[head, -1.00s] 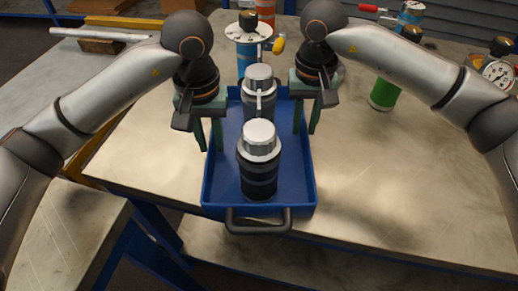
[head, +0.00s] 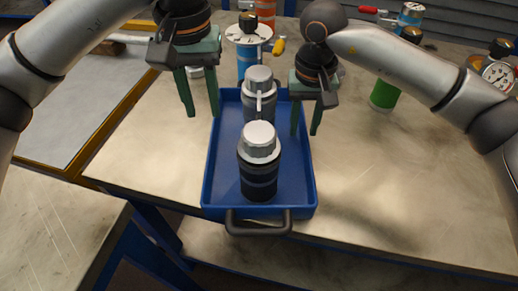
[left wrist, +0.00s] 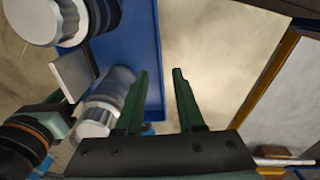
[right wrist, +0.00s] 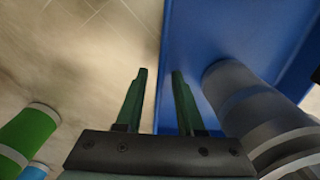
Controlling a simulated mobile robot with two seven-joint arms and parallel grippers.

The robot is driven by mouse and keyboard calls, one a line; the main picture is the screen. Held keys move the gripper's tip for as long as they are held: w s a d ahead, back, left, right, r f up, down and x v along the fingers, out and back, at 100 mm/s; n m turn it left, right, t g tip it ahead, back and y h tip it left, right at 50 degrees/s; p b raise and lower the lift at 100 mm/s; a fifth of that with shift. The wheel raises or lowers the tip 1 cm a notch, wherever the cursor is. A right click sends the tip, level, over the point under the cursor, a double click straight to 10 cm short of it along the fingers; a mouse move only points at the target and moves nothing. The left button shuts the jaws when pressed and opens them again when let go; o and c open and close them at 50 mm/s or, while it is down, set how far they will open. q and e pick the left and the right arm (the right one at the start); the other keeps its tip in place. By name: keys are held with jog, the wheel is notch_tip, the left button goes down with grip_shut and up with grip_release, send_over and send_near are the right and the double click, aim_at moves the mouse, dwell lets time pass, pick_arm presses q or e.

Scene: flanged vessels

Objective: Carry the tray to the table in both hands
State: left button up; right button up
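The blue tray (head: 222,190) rests on the table (head: 400,200) close to its front edge, with its dark handle (head: 258,226) facing me. Two grey-and-black flanged vessels stand upright in it, a front one (head: 259,170) and a rear one (head: 259,95). My left gripper (head: 200,114) is open and empty, above and left of the tray's left wall; the left wrist view shows a gap between its fingers (left wrist: 160,80). My right gripper (head: 306,132) is at the right wall. In the right wrist view its fingers (right wrist: 160,75) are apart, with the tray's edge between them.
Behind the tray stands a blue canister with a white flange (head: 248,40). A green cylinder (head: 384,94) and a gauge (head: 497,72) are at the right. Another bench surface (head: 55,220) lies at the front left.

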jog(key=shift+r, duration=0.1)
pick_arm(q)
jog(key=shift+r, duration=0.95)
pick_arm(e)
notch_tip(320, 180, up, 12)
